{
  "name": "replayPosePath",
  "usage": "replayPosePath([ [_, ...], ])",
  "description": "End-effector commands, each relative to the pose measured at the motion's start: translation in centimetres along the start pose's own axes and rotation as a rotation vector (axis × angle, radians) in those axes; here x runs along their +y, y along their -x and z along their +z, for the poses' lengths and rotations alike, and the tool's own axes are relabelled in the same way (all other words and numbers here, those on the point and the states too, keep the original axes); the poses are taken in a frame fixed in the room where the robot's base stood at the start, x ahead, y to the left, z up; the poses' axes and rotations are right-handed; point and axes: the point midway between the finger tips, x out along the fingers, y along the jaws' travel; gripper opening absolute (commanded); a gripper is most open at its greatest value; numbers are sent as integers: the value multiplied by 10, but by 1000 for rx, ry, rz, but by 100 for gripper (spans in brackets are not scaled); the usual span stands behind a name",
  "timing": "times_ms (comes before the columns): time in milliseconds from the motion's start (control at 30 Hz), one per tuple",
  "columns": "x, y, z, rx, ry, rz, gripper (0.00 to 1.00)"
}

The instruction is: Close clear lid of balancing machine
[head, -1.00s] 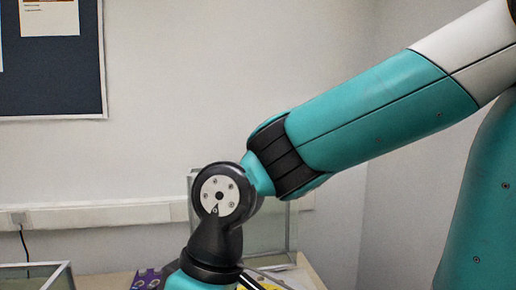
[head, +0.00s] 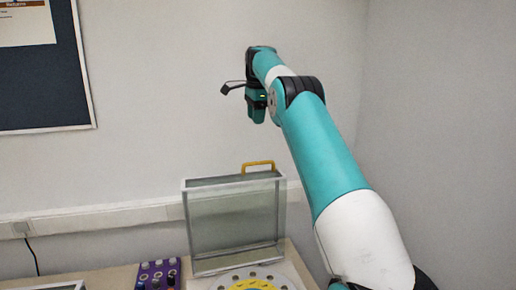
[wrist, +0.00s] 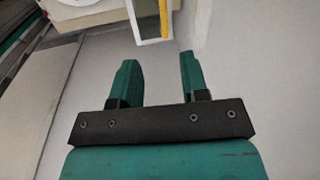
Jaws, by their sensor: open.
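The clear lid (head: 235,222) of the balancing machine stands upright, open, in the head view, with a pale frame and a yellow handle (head: 258,166) on its top edge. The machine's white top with a holed disc (head: 212,283) shows below it, cut off by the picture's bottom. My gripper (wrist: 157,70) is open and empty in the wrist view. In the head view my arm's end is raised above the lid's handle, apart from it; its fingers are hard to make out there. The yellow handle also shows at the top of the wrist view (wrist: 164,18).
A purple box with knobs (head: 158,275) sits on the table (head: 112,276) left of the machine. A clear-walled, pale-rimmed thing (head: 62,286) is cut off at the lower left. A white wall trunking (head: 110,218) runs behind. The air around my raised arm is clear.

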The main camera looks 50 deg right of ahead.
Motion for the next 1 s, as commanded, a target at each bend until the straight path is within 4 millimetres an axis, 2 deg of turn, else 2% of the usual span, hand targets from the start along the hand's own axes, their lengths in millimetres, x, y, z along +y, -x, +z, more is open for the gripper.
replayPosePath([
  [33,-3,3,-9,1,-42,-1,41],
  [133,-4,1,-17,2,-84,0,41],
  [433,-2,-29,-17,0,-88,0,41],
  [500,-2,-55,-16,0,-87,-1,41],
  [1000,-4,-148,-16,1,-86,0,41],
])
